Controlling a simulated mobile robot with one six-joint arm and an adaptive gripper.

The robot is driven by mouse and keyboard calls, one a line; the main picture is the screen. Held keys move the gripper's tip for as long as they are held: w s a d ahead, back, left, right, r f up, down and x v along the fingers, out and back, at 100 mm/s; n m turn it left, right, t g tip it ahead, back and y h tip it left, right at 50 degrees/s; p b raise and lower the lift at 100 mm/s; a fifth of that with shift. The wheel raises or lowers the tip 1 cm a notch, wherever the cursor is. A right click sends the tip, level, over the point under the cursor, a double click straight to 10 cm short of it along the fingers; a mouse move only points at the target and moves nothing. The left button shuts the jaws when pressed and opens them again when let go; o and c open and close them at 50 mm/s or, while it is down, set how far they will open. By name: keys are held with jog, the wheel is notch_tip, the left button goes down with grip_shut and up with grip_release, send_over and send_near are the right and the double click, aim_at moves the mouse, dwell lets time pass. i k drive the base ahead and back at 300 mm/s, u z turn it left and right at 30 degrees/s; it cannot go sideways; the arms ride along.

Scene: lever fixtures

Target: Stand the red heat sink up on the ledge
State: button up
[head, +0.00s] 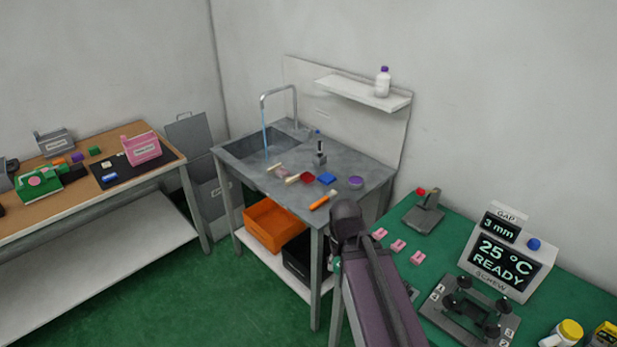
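A small flat dark-red piece (307,179) lies on the grey sink counter (352,205), between a pale wooden-looking block and a blue piece. It may be the red heat sink, but it is too small to make out fins. A white wall shelf (345,91) above the counter is the only ledge-like surface I see clearly; a white bottle with a purple cap (382,82) stands near its right end. My arm rises from the bottom centre and bends at a dark joint in front of the counter's right corner. My gripper's fingers do not show.
The counter also holds a blue piece (327,178), an orange-handled tool (325,200) and a purple round item (356,182). An orange bin (272,228) sits below. A green table (440,250) with fixtures and a display (503,255) is at right; a workbench (60,213) is at left.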

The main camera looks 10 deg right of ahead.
aim_at(335, 81)
jog(key=i, duration=0.95)
